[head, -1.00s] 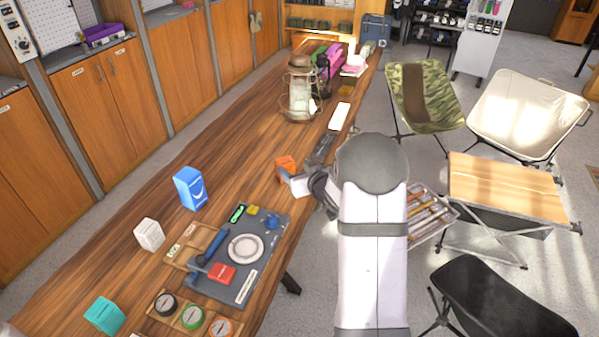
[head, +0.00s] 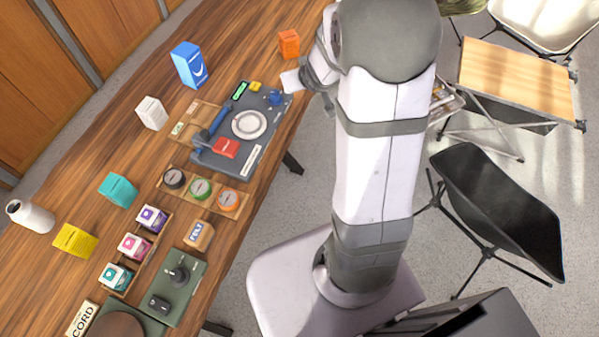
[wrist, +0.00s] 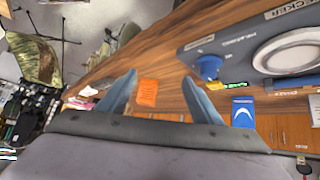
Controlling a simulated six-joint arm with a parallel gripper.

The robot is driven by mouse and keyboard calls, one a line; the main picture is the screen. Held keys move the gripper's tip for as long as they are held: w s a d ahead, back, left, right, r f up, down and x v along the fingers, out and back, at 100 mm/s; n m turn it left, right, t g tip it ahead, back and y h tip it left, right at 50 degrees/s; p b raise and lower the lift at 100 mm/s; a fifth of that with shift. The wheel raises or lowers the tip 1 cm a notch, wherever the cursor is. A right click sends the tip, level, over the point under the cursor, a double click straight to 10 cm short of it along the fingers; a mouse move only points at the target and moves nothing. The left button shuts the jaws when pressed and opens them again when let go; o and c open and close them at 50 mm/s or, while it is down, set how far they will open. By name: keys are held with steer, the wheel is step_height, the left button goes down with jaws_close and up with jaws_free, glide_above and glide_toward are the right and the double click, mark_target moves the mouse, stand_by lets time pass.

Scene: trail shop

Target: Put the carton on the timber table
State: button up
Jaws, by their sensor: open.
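An orange carton (head: 289,43) stands on the long wooden counter near its right edge. In the wrist view the orange carton (wrist: 148,93) lies between the two fingers in the picture, beyond them, with no visible contact. My gripper (wrist: 159,77) is open and empty. In the head view my gripper (head: 291,80) hangs by the counter's edge, just below the carton in the picture; most of its fingers are hidden by the arm. A small table with a timber top (head: 515,78) stands on the floor at right, its top bare.
A blue box (head: 188,65), a white box (head: 151,112), a teal box (head: 118,189) and a yellow box (head: 75,240) stand on the counter (head: 105,120). A grey checker board (head: 262,112) lies near the carton. A black chair (head: 505,205) stands below the timber-topped table.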

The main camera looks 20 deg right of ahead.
steer(key=s+a+f+g, duration=0.1)
steer(key=s+a+g, duration=0.3)
steer(key=s, duration=0.9)
steer(key=s+a+f+g+y, duration=0.1)
steer(key=s+a+g, duration=0.3)
steer(key=s+a, duration=0.4)
steer(key=s, duration=0.5)
steer(key=shift+n+g+y, duration=0.3)
step_height(320, 180, up, 7)
steer(key=p, duration=0.7)
steer(key=shift+f, duration=0.15)
